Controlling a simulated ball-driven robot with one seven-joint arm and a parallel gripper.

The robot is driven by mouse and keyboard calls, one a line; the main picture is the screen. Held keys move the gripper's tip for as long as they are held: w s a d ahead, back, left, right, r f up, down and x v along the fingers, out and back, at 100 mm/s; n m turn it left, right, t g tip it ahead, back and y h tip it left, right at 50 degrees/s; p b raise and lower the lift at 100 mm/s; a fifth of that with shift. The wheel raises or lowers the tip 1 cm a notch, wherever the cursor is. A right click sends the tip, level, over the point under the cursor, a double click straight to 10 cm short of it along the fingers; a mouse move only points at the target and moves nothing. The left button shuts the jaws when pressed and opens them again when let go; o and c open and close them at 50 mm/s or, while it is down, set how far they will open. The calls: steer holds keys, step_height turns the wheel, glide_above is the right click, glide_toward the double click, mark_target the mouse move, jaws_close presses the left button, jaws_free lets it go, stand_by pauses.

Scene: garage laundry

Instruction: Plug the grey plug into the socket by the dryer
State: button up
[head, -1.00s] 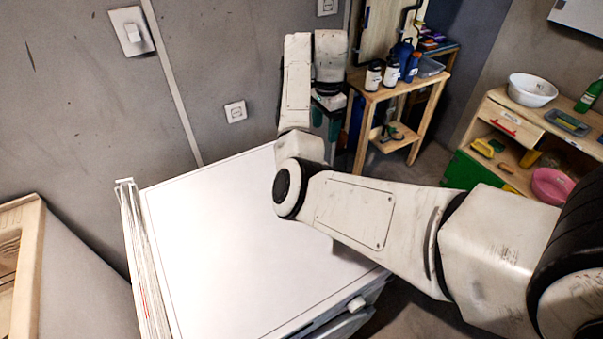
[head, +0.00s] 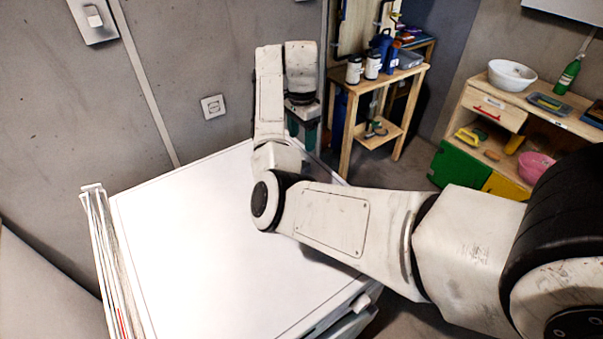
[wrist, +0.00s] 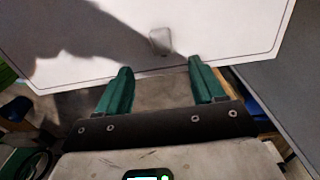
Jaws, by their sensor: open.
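A socket (head: 214,106) is on the grey wall just behind the white dryer (head: 190,240) in the head view. My gripper (head: 302,132) is past the dryer's far right corner, partly hidden behind my arm. In the wrist view my gripper (wrist: 160,80) has its two green fingers apart with nothing between them. A small grey object, likely the grey plug (wrist: 160,41), lies on the white dryer top (wrist: 215,25) near its edge, ahead of the fingers and apart from them. I cannot make it out in the head view.
A wall switch (head: 93,20) is at the upper left. Folded boards (head: 108,265) stand at the dryer's left side. A wooden stand (head: 385,85) with bottles is beyond my gripper. A wooden cabinet (head: 500,112) is at the right. The visible dryer top is mostly clear.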

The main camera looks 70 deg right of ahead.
steer(key=shift+f, duration=0.1)
glide_above(302, 164)
steer(key=shift+a+f+p, duration=0.2)
steer(key=shift+f+p, duration=0.1)
steer(key=shift+f, duration=2.4)
steer(key=shift+f, duration=0.1)
step_height(302, 164, down, 5)
steer(key=shift+d+p, duration=0.1)
steer(key=shift+p, duration=0.45)
steer(key=c, duration=1.1)
